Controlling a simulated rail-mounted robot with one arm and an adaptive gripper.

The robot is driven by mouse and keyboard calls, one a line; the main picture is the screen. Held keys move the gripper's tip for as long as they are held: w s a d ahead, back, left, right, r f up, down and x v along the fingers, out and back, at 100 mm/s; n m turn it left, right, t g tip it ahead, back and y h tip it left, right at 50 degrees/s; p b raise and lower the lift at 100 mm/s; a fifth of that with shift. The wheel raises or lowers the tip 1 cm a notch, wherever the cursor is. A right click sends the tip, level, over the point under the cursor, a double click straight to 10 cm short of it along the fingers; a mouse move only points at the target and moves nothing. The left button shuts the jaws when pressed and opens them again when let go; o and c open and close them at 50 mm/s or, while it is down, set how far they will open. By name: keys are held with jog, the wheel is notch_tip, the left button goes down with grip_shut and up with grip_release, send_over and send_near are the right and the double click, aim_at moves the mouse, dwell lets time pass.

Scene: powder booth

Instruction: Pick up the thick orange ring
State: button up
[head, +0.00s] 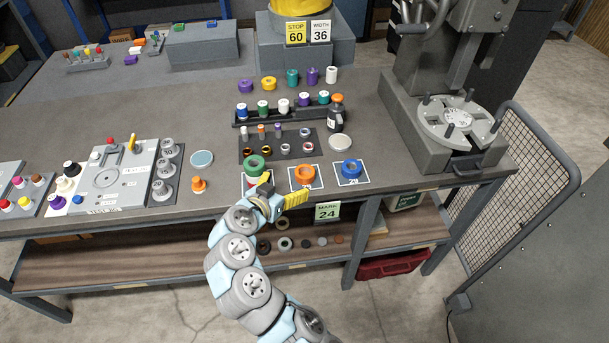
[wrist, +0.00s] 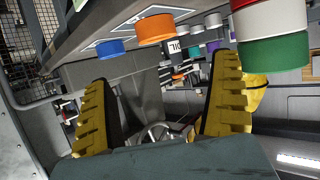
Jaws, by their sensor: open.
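The thick orange ring (head: 303,183) lies flat on a white-framed square mat near the table's front edge, in the head view. It also shows in the wrist view (wrist: 156,28), at the top, beyond the fingertips. My gripper (head: 292,200) is in front of the table edge, just below and left of the ring in the head view, apart from it. In the wrist view my gripper (wrist: 165,80) has its two yellow ribbed fingers wide apart with nothing between them.
A blue ring (head: 351,176) lies on the mat to the right. A green ring (head: 255,160) tops a stack on the left, close to my gripper; white and red show in that stack (wrist: 270,20). An orange knobbed piece (head: 198,185) and several small rings stand nearby.

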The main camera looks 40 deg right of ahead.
send_near(308, 169)
jog(key=x, duration=0.2)
jog(key=shift+w+d+r, duration=0.1)
jog(key=shift+w+d, duration=0.15)
jog(key=shift+d, duration=0.1)
jog(key=shift+f+b+x, duration=0.2)
jog(key=shift+b+x, duration=0.2)
jog(key=shift+x, duration=2.15)
jog(key=shift+s, duration=0.1)
jog(key=c, duration=1.4)
jog(key=shift+o, duration=0.2)
